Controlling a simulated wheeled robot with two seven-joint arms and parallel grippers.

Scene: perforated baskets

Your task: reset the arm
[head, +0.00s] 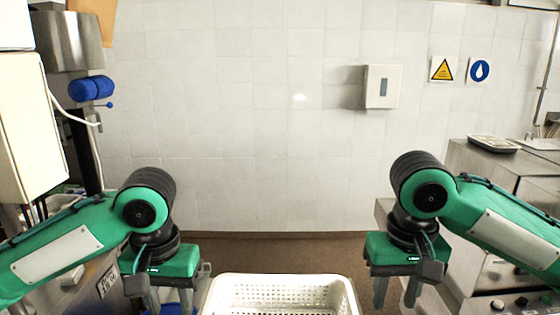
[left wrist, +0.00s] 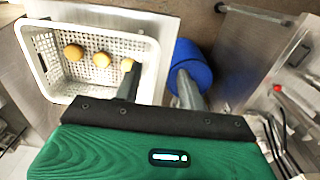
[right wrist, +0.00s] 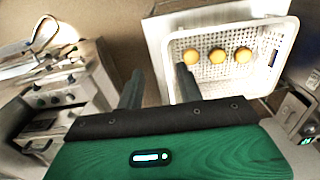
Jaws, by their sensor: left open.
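Both arms are bent and held roughly symmetrically in the head view. My left gripper (head: 168,296) points down at the lower left, to the left of the white basket. Its two fingers are apart with nothing between them in the left wrist view (left wrist: 159,88). My right gripper (head: 397,290) points down to the right of the basket. Its fingers are also apart and empty in the right wrist view (right wrist: 160,88). The lowest finger ends are partly cut off in the head view.
The white perforated basket (head: 280,277) stands between the grippers; its inside is mostly cut off there. In the right wrist view it holds three round yellowish-orange items (right wrist: 217,56). A blue round object (left wrist: 188,65) is near the left gripper. Steel equipment (head: 495,165) stands right.

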